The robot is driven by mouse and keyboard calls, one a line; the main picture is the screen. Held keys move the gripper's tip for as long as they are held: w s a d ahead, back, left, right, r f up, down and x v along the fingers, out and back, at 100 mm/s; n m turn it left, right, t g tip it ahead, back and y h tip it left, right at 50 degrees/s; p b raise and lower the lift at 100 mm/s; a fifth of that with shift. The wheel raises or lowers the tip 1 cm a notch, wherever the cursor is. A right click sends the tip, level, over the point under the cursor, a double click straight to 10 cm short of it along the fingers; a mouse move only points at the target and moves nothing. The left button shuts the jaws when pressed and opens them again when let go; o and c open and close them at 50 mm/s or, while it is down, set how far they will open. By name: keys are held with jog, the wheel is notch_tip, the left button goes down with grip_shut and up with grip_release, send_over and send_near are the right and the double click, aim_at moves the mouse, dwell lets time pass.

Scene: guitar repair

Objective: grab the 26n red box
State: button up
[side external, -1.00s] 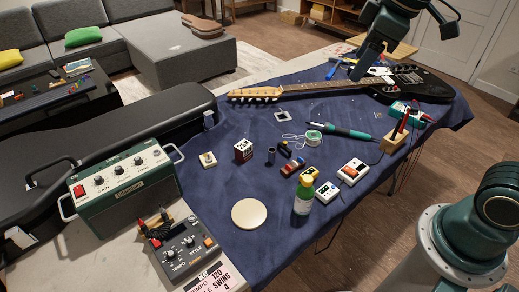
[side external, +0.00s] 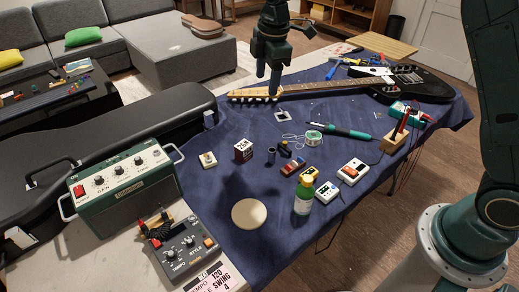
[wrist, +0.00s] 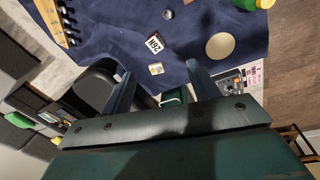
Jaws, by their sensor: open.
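The 26N red box (side external: 243,151) is a small cube with dark red sides and a white label with black lettering. It stands on the blue cloth left of the middle in the side view. It also shows in the wrist view (wrist: 155,44), above the gap between the fingers. My gripper (side external: 269,83) hangs in the air with its fingers pointing down, near the guitar's headstock in the side view. It is apart from the box. In the wrist view my gripper (wrist: 160,71) is open, with nothing between its fingers.
A small pale square part (side external: 208,160) lies left of the box, and a dark cylinder (side external: 271,155) stands right of it. A cream disc (side external: 249,213) lies in front. The guitar (side external: 335,84) lies behind. A green amplifier (side external: 124,187) stands to the left.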

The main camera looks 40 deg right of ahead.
aim_at(243, 145)
jog(key=w+a+f+n, duration=0.1)
jog(key=w+f+n, duration=0.1)
jog(key=f, duration=0.5)
jog(key=w+a+f+n+g, duration=0.1)
jog(key=w+a+f+n, duration=0.1)
jog(key=w+f, duration=0.3)
notch_tip(243, 145, down, 2)
jog(key=shift+a+f+n, duration=0.15)
jog(key=shift+a+n, duration=0.05)
jog(key=shift+n, duration=0.3)
jog(key=shift+f, duration=0.15)
jog(key=shift+f, duration=4.15)
jog(key=shift+s+f, duration=0.1)
jog(key=shift+f, duration=2.5)
